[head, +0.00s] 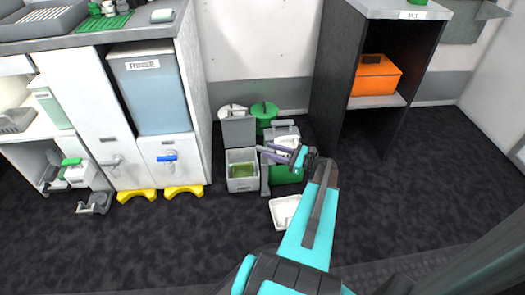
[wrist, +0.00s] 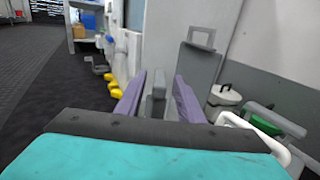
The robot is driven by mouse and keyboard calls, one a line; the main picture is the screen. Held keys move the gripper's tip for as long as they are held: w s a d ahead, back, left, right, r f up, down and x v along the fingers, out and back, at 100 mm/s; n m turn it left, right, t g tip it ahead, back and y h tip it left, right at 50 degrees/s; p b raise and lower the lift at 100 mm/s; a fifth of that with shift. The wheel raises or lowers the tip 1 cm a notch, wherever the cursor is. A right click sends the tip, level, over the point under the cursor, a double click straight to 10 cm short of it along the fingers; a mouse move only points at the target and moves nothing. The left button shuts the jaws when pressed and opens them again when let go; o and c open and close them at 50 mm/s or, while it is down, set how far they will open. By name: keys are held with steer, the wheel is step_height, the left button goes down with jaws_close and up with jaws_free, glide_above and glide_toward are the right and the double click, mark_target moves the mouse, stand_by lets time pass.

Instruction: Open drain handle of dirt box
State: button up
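No part carries a readable dirt box label. A grey bin (head: 242,185) with a raised lid and green contents stands on the floor at the middle of the head view. My gripper (head: 262,153) reaches over the bin's right side, its purple fingers apart. In the wrist view, a grey upright piece (wrist: 157,100) shows between the fingers; I cannot tell whether they touch it. On the cabinet at left are a valve with a blue handle (head: 167,157) and a grey valve (head: 113,161), both away from my gripper.
A tank with bluish contents (head: 152,95) stands in the cabinet above the blue handle. Yellow feet (head: 184,191) jut onto the floor. A green lidded bucket (head: 264,112) is behind the bin, and a white tray (head: 284,212) lies in front.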

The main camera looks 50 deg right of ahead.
mark_target(262, 148)
steer(key=shift+b+x, duration=0.5)
steer(key=shift+x, duration=1.75)
jaws_close()
